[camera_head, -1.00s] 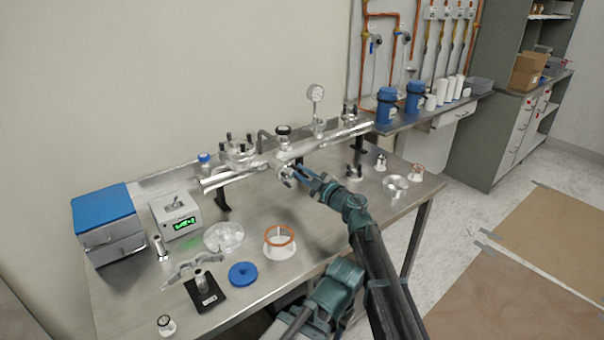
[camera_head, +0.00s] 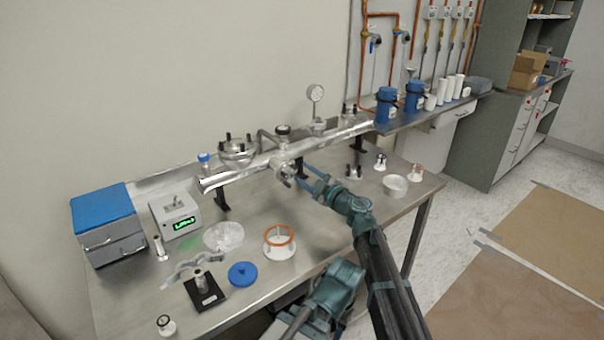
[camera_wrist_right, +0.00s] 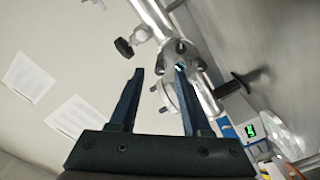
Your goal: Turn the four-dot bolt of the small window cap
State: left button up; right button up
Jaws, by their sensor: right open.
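The small window cap (camera_head: 285,172) is on a short port at the front of the silver vacuum tube (camera_head: 240,174). In the right wrist view it is a round flange (camera_wrist_right: 178,58) with several dark bolt knobs around its rim. Dots on the bolts are too small to make out. My right gripper (camera_head: 306,174) is open and empty, just right of the cap. In the right wrist view its two fingers (camera_wrist_right: 159,70) point towards the flange; the right fingertip overlaps the flange in the picture, and contact cannot be told. My left gripper is not in view.
The tube stands on dark supports above the steel table (camera_head: 330,235). A pressure gauge (camera_head: 315,93) rises behind. A copper-coloured ring piece (camera_head: 279,240), a blue disc (camera_head: 242,274) and a clear dish (camera_head: 224,236) lie in front. A green-lit meter (camera_head: 176,214) stands left.

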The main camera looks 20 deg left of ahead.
jog(key=v, duration=1.2)
jog(key=shift+s, duration=0.1)
